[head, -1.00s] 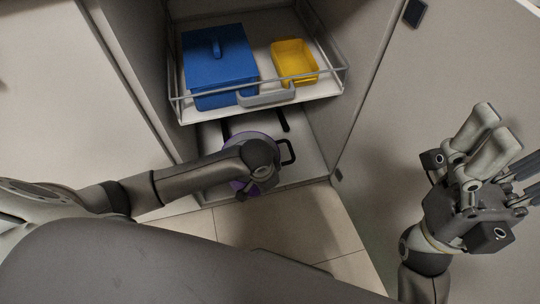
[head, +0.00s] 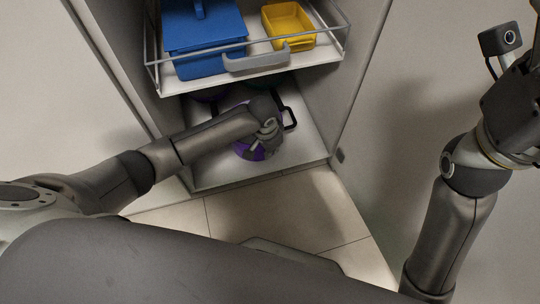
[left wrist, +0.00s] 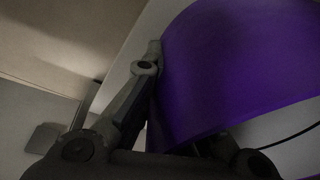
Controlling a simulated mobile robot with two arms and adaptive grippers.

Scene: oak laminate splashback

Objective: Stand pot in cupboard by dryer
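The purple pot (head: 244,150) stands low in the open cupboard (head: 205,177), on its floor. A black loop handle (head: 290,118) shows at its right; my left arm hides much of it. My left gripper (head: 266,138) is at the pot's near side. In the left wrist view the purple wall (left wrist: 235,65) fills the right. One finger lies along its left edge and the other goes behind its lower edge, so the gripper looks closed on the pot. My right gripper (head: 518,105) is cut off at the right edge, its fingertips out of frame. I see no dryer.
A wire-railed pull-out shelf (head: 205,78) hangs above the pot, holding a blue lidded box (head: 205,40) and a yellow tray (head: 288,22). Cupboard side panels stand left and right. Tiled floor (head: 290,215) is clear in front.

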